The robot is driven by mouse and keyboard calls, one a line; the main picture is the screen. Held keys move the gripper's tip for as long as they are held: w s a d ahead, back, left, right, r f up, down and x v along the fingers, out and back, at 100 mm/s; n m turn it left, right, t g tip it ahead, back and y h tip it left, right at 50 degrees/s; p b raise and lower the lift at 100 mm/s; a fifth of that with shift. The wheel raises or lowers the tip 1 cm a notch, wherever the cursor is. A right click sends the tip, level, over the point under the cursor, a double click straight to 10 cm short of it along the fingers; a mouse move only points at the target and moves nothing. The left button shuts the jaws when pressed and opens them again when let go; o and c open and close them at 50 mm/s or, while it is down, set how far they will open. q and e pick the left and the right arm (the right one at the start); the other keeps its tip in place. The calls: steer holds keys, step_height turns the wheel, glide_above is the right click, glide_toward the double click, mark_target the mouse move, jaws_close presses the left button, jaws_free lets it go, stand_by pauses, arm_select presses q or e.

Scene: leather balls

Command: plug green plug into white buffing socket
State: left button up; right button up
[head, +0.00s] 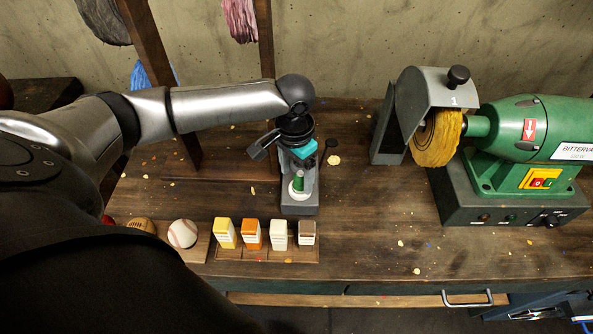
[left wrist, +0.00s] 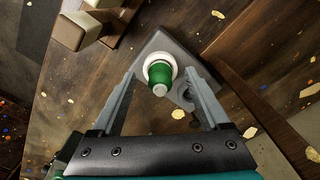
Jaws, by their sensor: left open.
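The green plug (head: 299,181) stands upright at a white round collar (head: 297,193) on a grey block (head: 300,208) on the bench. In the left wrist view the green plug (left wrist: 160,76) has a pale tip, and the white collar (left wrist: 158,60) shows around its far end. I cannot tell whether this collar is the socket or how deep the plug sits. My left gripper (left wrist: 160,73) is open, with one finger on each side of the plug and gaps between. In the head view my wrist hides part of the block. My right gripper is not in view.
Yellow, orange, cream and brown small blocks (head: 279,236) stand in a row in front. A baseball (head: 182,233) lies left of them. A green buffing machine (head: 528,130) with a yellow wheel (head: 436,138) stands right. The bench between is mostly clear.

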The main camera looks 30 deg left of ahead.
mark_target(295, 180)
arm_select(q)
step_height(295, 180, up, 12)
steer(key=p, duration=0.2)
steer(key=shift+s+a+r, duration=0.1)
steer(key=shift+s, duration=0.05)
